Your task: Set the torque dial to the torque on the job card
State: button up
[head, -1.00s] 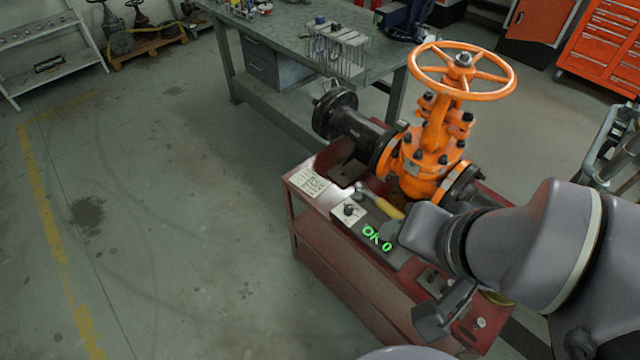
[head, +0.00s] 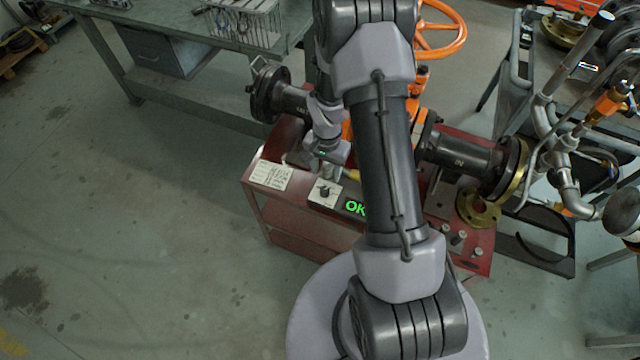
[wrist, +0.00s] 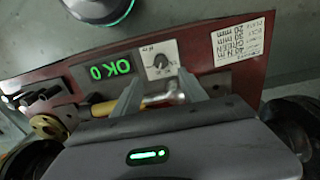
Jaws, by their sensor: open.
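The torque dial (head: 324,192) is a dark knob on a white plate on the red bench's front edge. It also shows in the wrist view (wrist: 160,62), just beyond and between my fingertips. Its setting is too small to read. My gripper (wrist: 160,77) is open and empty, apart from the dial.
A yellow-handled tool (wrist: 104,108) lies behind the dial, close to my fingers. The orange gate valve (head: 440,40) stands behind, partly hidden by my arm. A brass flange (head: 479,208) lies at the bench's right. Floor left of the bench is clear.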

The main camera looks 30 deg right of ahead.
aim_at(325, 189)
notch_tip(325, 189, down, 10)
jog(key=b, duration=0.2)
jog(key=shift+w+f+b, duration=0.1)
jog(key=shift+f+b, duration=0.1)
jog(key=shift+b, duration=0.15)
jog(key=shift+a, duration=0.1)
grip_shut()
